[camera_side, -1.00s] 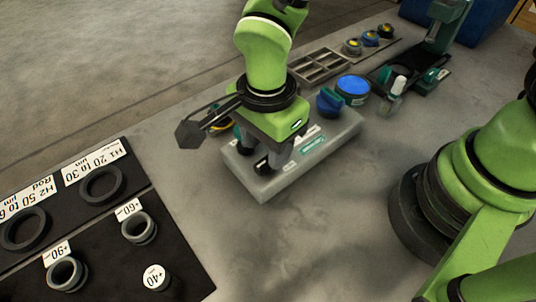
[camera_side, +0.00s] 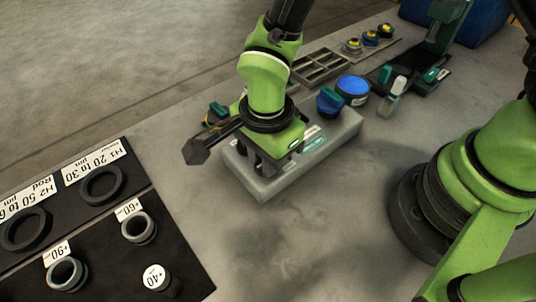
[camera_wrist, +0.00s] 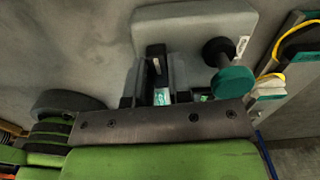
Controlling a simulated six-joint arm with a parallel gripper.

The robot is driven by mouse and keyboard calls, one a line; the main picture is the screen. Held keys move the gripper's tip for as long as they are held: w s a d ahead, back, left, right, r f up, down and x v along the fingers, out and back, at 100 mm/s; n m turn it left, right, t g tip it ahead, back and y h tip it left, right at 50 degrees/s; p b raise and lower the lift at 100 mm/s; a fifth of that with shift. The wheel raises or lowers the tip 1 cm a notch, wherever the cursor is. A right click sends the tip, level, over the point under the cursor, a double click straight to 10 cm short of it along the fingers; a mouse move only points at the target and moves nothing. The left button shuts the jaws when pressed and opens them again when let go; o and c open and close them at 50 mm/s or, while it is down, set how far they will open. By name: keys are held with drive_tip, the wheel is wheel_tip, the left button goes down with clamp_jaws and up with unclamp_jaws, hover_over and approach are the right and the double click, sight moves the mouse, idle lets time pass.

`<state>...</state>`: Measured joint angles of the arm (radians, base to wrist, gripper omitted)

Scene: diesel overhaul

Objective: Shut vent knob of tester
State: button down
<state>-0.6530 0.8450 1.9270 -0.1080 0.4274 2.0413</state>
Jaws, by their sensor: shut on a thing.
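The tester is a long grey block (camera_side: 335,135) lying on the bench, also seen in the wrist view (camera_wrist: 212,18). My gripper (camera_side: 267,165) points down over its near-left end. In the wrist view, my gripper (camera_wrist: 157,78) has its grey fingers on both sides of a black knob with a white mark (camera_wrist: 156,62). This looks like the vent knob, and the gripper is shut on it. In the side view the fingers and my wrist mostly hide the knob.
A round blue-topped container (camera_side: 353,86) and a small bottle (camera_side: 391,101) stand behind the tester. A grey compartment tray (camera_side: 320,66) lies farther back. At left, a dark board (camera_side: 100,225) holds labelled rings. The bench in front of the tester is clear.

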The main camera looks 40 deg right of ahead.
drive_tip(key=n, duration=0.4)
drive_tip(key=shift+n, duration=0.3)
drive_tip(key=n, duration=0.4)
drive_tip(key=shift+n, duration=0.3)
drive_tip(key=n, duration=0.3)
drive_tip(key=shift+n, duration=0.9)
